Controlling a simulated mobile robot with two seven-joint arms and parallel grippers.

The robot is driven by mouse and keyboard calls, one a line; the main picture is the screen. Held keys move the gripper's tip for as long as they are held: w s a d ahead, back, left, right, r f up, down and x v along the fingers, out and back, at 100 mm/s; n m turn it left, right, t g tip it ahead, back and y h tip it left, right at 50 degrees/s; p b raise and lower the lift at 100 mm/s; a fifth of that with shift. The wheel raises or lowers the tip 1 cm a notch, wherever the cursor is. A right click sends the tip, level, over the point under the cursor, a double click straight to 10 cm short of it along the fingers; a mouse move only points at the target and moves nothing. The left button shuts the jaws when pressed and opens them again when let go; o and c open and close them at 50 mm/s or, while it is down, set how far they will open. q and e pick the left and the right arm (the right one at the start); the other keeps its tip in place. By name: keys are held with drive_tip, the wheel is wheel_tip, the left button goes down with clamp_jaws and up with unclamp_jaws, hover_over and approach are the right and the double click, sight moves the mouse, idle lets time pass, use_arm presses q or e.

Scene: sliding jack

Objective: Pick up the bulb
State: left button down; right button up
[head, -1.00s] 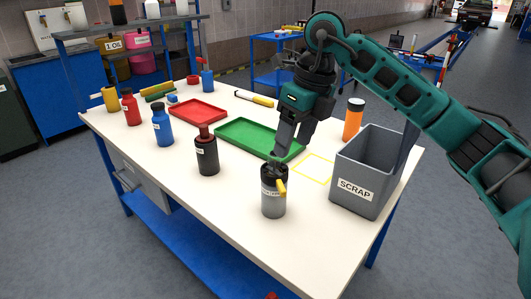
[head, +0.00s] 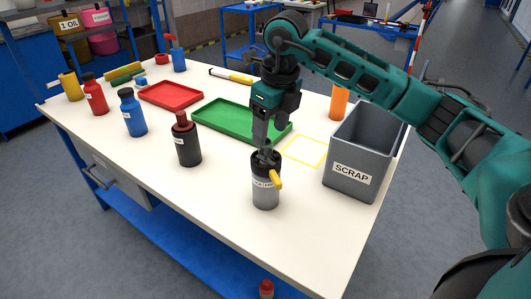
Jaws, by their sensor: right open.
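I cannot make out a bulb for certain. My right gripper (head: 264,148) points down at a grey-and-black labelled canister (head: 265,190) with a yellow lever on its side, near the table's front edge. The fingertips are at the canister's top; they are open, and whether they touch it is hard to tell. The canister stands upright on the white table (head: 225,210). My left gripper is out of view.
A grey SCRAP bin (head: 352,165) stands to the right, with an orange bottle (head: 339,102) behind. A green tray (head: 225,119), red tray (head: 170,95), black bottle (head: 187,145), blue bottle (head: 132,115) and red bottle (head: 95,97) are left and behind. The front-left tabletop is clear.

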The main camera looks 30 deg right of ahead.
sight(266, 154)
drive_tip(key=f, duration=0.3)
drive_tip(key=w+f, duration=0.1)
drive_tip(key=f, duration=0.1)
drive_tip(key=shift+a, duration=0.3)
drive_tip(key=shift+c, duration=0.3)
drive_tip(key=c, duration=1)
